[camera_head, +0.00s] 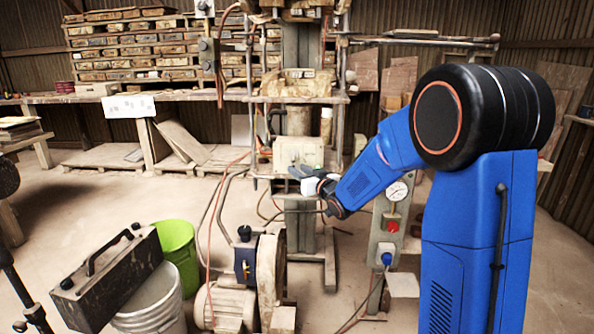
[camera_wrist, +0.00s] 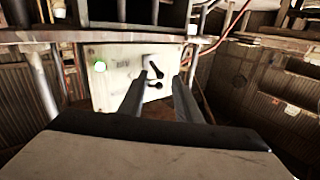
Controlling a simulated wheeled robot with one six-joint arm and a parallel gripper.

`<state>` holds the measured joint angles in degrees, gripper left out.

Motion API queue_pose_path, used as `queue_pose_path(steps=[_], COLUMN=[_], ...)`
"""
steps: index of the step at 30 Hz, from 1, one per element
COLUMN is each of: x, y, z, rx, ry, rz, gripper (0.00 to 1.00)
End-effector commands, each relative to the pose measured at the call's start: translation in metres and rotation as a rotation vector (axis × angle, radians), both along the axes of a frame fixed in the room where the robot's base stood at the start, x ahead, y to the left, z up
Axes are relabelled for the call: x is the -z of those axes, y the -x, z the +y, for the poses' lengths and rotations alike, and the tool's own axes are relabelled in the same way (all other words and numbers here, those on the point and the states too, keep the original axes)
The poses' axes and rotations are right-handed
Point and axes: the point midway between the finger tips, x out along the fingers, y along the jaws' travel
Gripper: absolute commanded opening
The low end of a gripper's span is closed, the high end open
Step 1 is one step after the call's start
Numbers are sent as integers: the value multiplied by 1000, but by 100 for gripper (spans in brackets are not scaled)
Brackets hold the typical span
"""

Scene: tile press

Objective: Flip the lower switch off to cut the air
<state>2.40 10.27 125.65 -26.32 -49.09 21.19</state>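In the head view, my gripper (camera_head: 306,172) is in front of the panel (camera_head: 298,152).
A press frame and shelf (camera_head: 300,99) stand above the panel. A post with a gauge (camera_head: 397,191) and red button stands to the right. A motor (camera_head: 225,305), a green bucket (camera_head: 178,250) and a white bucket (camera_head: 155,300) stand on the floor at left.

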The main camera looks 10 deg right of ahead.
Motion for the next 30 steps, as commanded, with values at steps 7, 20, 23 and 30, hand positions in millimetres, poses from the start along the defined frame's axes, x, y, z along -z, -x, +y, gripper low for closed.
queue_pose_path(steps=[7,20,23,30], x=[0,0,0,3], y=[-16,-17,-17,-17], z=[5,5,6,6], rx=[0,0,-1,-2], ry=[0,0,0,6], rz=[1,1,1,-18], gripper=[31,0,0,0])
